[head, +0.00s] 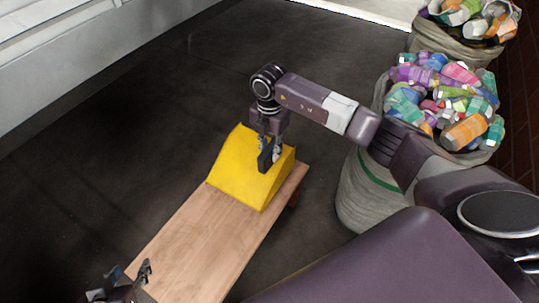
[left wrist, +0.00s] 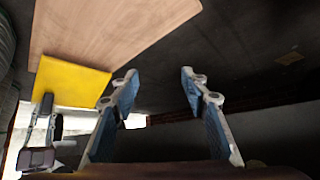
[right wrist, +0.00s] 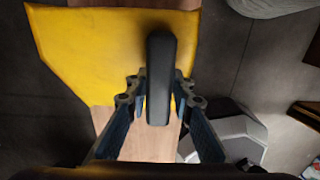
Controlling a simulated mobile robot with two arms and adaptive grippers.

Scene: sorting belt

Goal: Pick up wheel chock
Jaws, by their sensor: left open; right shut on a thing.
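The wheel chock (head: 240,172) is a yellow wedge with a black handle (right wrist: 160,75). In the head view it is at the far end of a wooden board (head: 205,235); I cannot tell whether its underside touches the board. My right gripper (head: 270,152) is over the chock and shut on its handle, with one finger on each side in the right wrist view. My left gripper (head: 128,282) is open and empty near the board's near left end. The chock also shows in the left wrist view (left wrist: 70,82), left of the open left fingers.
A pale wall or ledge (head: 70,70) runs along the left. The dark floor (head: 150,110) between is clear.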

